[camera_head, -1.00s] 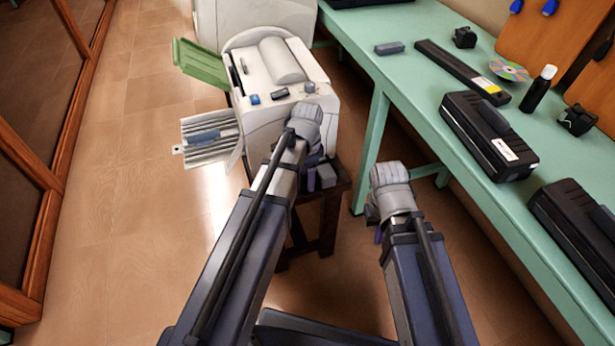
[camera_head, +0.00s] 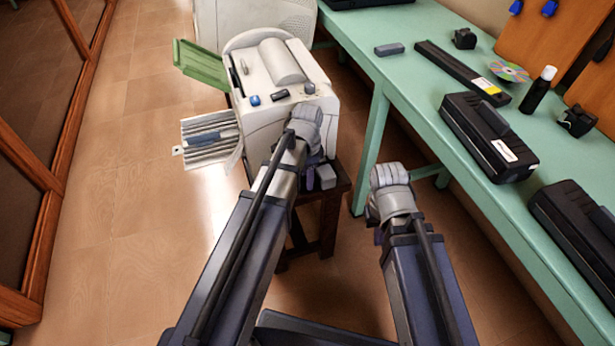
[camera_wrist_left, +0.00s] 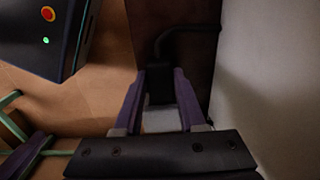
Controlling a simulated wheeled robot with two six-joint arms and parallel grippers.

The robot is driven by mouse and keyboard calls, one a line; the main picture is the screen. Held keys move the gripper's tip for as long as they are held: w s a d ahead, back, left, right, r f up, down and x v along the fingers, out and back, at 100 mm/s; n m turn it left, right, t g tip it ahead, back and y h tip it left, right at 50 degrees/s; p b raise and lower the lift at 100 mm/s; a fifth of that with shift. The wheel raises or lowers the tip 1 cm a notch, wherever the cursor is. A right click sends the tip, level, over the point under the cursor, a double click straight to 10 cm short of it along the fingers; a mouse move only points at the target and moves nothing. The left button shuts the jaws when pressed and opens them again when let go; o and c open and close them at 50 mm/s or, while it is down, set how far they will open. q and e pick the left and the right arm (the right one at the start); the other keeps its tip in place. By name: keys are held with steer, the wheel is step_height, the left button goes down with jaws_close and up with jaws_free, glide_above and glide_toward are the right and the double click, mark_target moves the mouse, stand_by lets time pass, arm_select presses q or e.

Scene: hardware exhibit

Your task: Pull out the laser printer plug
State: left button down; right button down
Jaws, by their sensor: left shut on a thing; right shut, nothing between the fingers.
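The laser printer (camera_head: 270,85) is the white machine with an open green side flap and a paper tray, standing on a dark wooden stand. My left gripper (camera_head: 312,180) is low at its near side, close above the stand. In the left wrist view my left gripper (camera_wrist_left: 158,92) is shut on a small black plug (camera_wrist_left: 160,84), with a black cable (camera_wrist_left: 185,29) running from it toward a white side wall. A pale grey block (camera_wrist_left: 160,120) shows between the fingers; whether the plug touches it I cannot tell. My right gripper (camera_head: 378,236) is shut and empty, its tips mostly hidden.
The stand (camera_head: 335,190) carries a small grey block (camera_head: 326,177) beside my left gripper. A green table (camera_head: 440,130) with black cartridges (camera_head: 490,135) runs along the right. Another white machine (camera_head: 265,22) stands behind. The floor at left is clear.

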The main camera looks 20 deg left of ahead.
stand_by(0.6)
arm_select(q)
steer(key=s+a, duration=0.2)
steer(key=a, duration=0.1)
steer(key=shift+c, duration=2.4)
jaws_free()
steer(key=shift+r, duration=0.15)
step_height(320, 180, up, 8)
steer(key=p, duration=0.8)
steer(key=shift+f, duration=0.25)
steer(key=shift+r, duration=0.1)
